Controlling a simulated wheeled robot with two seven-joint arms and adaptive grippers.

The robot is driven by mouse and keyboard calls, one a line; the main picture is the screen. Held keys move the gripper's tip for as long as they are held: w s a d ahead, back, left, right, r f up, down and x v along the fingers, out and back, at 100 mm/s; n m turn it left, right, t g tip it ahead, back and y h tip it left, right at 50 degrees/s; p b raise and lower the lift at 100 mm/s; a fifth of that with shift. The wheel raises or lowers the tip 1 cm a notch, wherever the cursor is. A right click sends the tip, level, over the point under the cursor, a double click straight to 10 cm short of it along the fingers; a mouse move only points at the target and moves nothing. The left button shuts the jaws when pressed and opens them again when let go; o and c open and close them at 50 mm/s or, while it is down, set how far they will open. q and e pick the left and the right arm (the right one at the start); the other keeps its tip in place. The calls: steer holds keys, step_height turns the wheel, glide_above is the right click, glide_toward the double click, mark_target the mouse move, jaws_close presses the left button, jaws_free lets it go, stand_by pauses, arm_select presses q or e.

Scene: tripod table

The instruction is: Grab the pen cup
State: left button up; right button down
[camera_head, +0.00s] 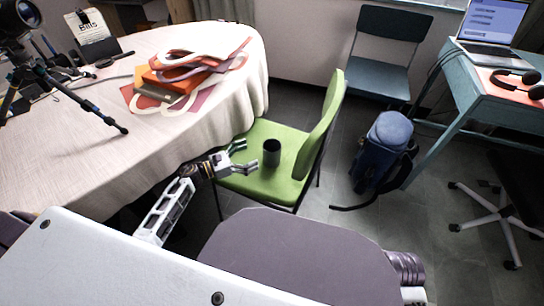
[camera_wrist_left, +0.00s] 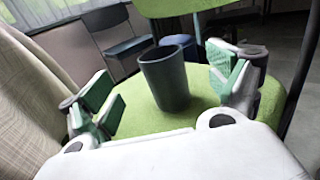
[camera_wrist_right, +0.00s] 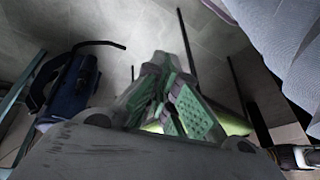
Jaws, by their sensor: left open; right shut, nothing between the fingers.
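The pen cup (camera_head: 271,153) is a dark green-grey, empty-looking cylinder standing upright on the seat of the green chair (camera_head: 262,185). In the left wrist view the cup (camera_wrist_left: 165,79) stands ahead, between the two spread fingers. My left gripper (camera_head: 241,158) is open beside the cup on its left in the head view, fingers pointing toward it, not closed on it. It also shows in the left wrist view (camera_wrist_left: 165,95). My right gripper (camera_wrist_right: 168,95) is shut and empty in the right wrist view, pointing toward the floor and chair legs; it is not visible in the head view.
A table with a pale cloth (camera_head: 60,160) stands left of the chair, holding bags (camera_head: 190,72) and a tripod (camera_head: 75,95). The chair's backrest (camera_head: 322,125) rises right of the cup. A blue backpack (camera_head: 385,150) sits on the floor, near a desk (camera_head: 460,75).

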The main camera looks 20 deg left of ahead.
mark_target(272, 146)
arm_select(q)
steer(key=x, duration=0.4)
steer(key=shift+w+d, duration=0.3)
arm_select(e)
steer(key=shift+a+f, duration=0.25)
steer(key=shift+f, duration=0.7)
steer(key=shift+w+r, duration=0.1)
steer(key=shift+r, duration=0.05)
arm_select(q)
steer(key=shift+d+b, duration=0.1)
steer(key=shift+b, duration=0.2)
steer(key=shift+x, duration=0.95)
steer(key=shift+b+x, duration=0.55)
steer(key=shift+x, duration=1)
steer(key=shift+w+f, duration=0.1)
steer(key=shift+f, duration=0.1)
arm_select(e)
steer(key=shift+w+a+f+t+y, duration=0.1)
steer(key=shift+a+f+t+y, duration=0.1)
steer(key=shift+f, duration=0.45)
steer(key=shift+w+a+f+t+y, duration=0.1)
steer(key=shift+a+f+y, duration=0.1)
steer(key=shift+f, duration=0.4)
